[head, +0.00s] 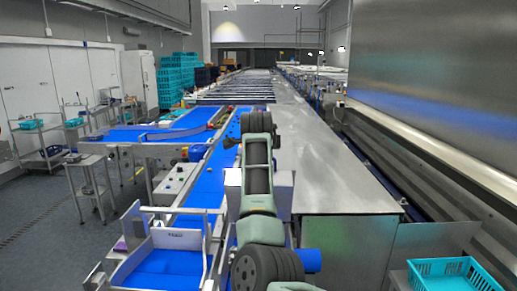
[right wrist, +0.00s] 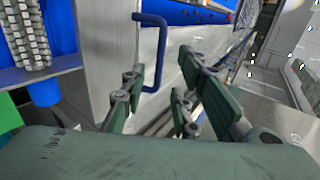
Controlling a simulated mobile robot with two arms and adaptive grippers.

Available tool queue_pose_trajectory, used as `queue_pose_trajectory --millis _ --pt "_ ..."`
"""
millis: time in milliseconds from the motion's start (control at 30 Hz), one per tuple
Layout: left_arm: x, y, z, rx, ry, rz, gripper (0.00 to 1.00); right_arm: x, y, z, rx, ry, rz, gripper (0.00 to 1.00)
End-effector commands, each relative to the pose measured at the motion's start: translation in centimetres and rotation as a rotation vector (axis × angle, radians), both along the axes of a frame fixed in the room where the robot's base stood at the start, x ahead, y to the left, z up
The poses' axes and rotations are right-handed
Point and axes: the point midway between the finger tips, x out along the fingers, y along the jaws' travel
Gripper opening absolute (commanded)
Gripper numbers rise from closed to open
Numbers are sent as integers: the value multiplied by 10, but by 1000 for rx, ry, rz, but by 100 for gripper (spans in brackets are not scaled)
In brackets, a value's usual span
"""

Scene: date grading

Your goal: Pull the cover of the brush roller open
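A blue U-shaped handle (right wrist: 160,50) stands on a pale metal panel (right wrist: 105,45), which looks like the cover, in the right wrist view. My right gripper (right wrist: 163,82) is open, its green fingers spread on either side of the view. The handle's lower end shows in the gap between them, nearer the left finger, and no grip on it shows. A light segmented roller (right wrist: 27,35), possibly the brush roller, shows at the upper left. In the head view my arm hides the handle area, and the gripper itself cannot be made out. My left gripper is not in view.
A long steel housing (head: 325,165) lies right of my arm in the head view. A blue conveyor belt (head: 208,185) runs on its left. A turquoise crate (head: 455,275) stands at the lower right. Open grey floor (head: 45,225) lies at the left.

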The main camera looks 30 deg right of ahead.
Motion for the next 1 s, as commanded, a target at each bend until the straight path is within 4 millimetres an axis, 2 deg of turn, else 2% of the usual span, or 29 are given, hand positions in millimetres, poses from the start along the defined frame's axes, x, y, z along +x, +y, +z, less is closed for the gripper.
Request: queue_pose_trajectory --millis 200,400,1000 --pt "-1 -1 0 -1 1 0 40 -32 20 27 -1 -4 -1 28" --pt "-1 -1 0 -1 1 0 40 -50 30 41 -2 -1 -1 28" --pt "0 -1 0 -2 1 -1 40 -54 32 44 -2 0 0 28"
